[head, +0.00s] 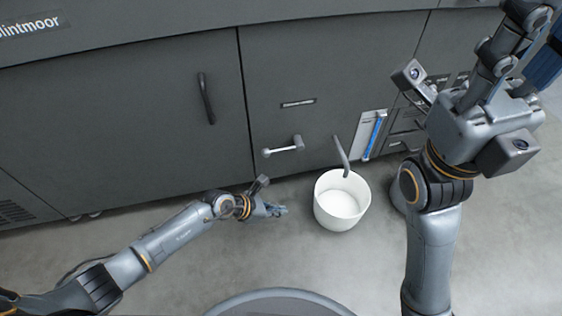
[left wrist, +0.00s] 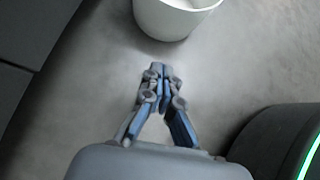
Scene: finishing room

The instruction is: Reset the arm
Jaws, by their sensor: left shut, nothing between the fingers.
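My left arm (head: 170,240) reaches in from the left, low over the floor. Its gripper (head: 275,210) is shut and empty, just left of a white bucket and apart from it. In the left wrist view the fingertips (left wrist: 159,70) are together, pointing toward the bucket. My right arm (head: 432,245) is raised at the right. Its gripper (head: 525,45) is close to the head camera, partly cut off by the top right edge, so its opening is unclear.
The white bucket (head: 342,205) with white contents stands on the floor below a bent grey spout (head: 342,157). The grey machine front (head: 120,120) behind has a lever (head: 283,147), a dark handle (head: 206,98) and a blue gauge (head: 374,135).

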